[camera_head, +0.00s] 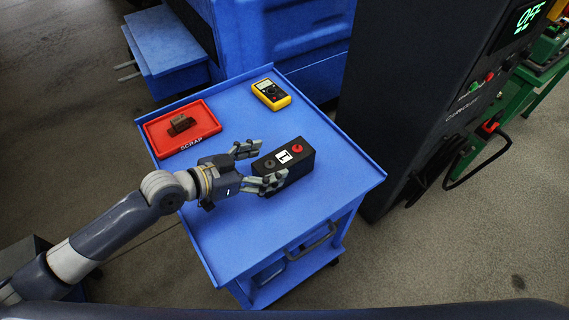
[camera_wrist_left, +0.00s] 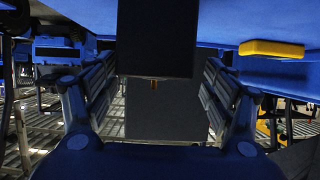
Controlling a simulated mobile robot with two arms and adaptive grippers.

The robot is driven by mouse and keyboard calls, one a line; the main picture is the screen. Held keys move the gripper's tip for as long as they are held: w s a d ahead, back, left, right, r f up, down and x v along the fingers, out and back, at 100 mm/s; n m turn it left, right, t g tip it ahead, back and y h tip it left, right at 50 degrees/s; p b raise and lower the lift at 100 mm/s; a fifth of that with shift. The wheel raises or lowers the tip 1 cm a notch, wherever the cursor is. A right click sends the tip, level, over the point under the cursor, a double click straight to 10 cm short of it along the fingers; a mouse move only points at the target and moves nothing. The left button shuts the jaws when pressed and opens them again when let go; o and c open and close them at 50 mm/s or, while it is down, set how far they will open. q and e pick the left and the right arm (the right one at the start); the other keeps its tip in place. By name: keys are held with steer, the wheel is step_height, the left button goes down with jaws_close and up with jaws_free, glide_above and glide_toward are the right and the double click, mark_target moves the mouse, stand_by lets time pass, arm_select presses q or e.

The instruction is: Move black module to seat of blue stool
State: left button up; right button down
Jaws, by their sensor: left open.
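The black module (camera_head: 284,165) is a dark box with a red knob and a white label, resting on the blue cart top. My left gripper (camera_head: 262,164) is open, with one finger on the far side of the module's left end and the other along its near side. In the left wrist view the module (camera_wrist_left: 157,38) fills the space between my open fingers (camera_wrist_left: 155,100); I cannot tell whether they touch it. A blue seat-like block (camera_head: 165,40), possibly the blue stool, stands beyond the cart at upper left. My right gripper is not in view.
The blue cart (camera_head: 225,240) also holds a red scrap tray (camera_head: 155,140) with a dark brown part (camera_head: 181,124) in it and a yellow multimeter (camera_head: 271,94). A tall dark cabinet (camera_head: 410,90) stands close on the right. The cart's front top is clear.

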mark_target(282, 157)
arm_select(q)
steer(key=shift+w+d+f+p, duration=0.1)
steer(key=shift+w+d+p, duration=0.15)
steer(key=shift+d, duration=0.15)
steer(key=shift+w+d+f+p, duration=0.1)
steer(key=shift+d+p, duration=0.1)
steer(key=shift+d, duration=0.15)
steer(key=x, duration=0.3)
steer(key=shift+d+r+p, duration=0.15)
steer(key=shift+d+p, duration=0.05)
steer(key=shift+p, duration=0.2)
steer(key=shift+w+d+f, duration=0.2)
steer(key=shift+d+f, duration=0.05)
steer(key=c, duration=0.8)
jaws_close()
steer(key=shift+w+r, duration=0.1)
steer(key=shift+r, duration=0.3)
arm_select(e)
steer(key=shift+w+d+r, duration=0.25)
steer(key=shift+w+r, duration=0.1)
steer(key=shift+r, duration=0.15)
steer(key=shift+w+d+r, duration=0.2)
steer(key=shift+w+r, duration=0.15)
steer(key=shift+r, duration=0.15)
